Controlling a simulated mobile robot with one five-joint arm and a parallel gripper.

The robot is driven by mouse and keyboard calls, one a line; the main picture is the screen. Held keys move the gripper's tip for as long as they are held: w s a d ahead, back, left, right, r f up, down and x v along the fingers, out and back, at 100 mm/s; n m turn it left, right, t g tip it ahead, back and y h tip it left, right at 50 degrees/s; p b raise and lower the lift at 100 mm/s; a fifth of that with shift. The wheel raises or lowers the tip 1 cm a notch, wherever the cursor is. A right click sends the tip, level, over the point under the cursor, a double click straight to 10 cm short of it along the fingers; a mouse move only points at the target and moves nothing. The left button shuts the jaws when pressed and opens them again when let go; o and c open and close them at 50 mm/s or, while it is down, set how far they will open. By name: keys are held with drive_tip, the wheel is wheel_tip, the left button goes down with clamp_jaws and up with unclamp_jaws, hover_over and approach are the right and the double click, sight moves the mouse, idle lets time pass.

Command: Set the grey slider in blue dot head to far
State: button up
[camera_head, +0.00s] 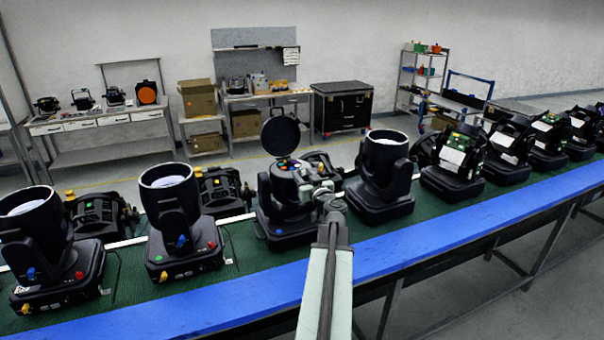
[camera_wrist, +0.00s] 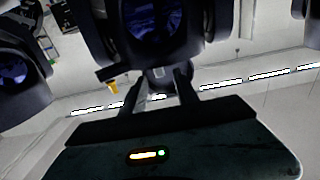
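My gripper (camera_head: 329,192) is at the right side of the middle head (camera_head: 279,212) on the belt, whose round lid stands open. In the wrist view my gripper's two dark fingers (camera_wrist: 158,88) are apart, so it looks open. A pale grey rounded part (camera_wrist: 158,76) shows between or beyond them; I cannot tell whether they touch it. Coloured knobs, one of them blue, show on top of the middle head. The grey slider cannot be picked out, and my arm hides part of the head.
Other black heads stand close on both sides, one to the left (camera_head: 176,222) and one to the right (camera_head: 383,178). Several more line the green belt (camera_head: 228,258). A blue rail (camera_head: 200,312) runs along its front edge. Shelves and benches stand well behind.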

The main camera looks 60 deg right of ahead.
drive_tip(key=shift+x, duration=1.05)
clamp_jaws()
drive_tip(key=shift+s, duration=0.1)
idle(0.4)
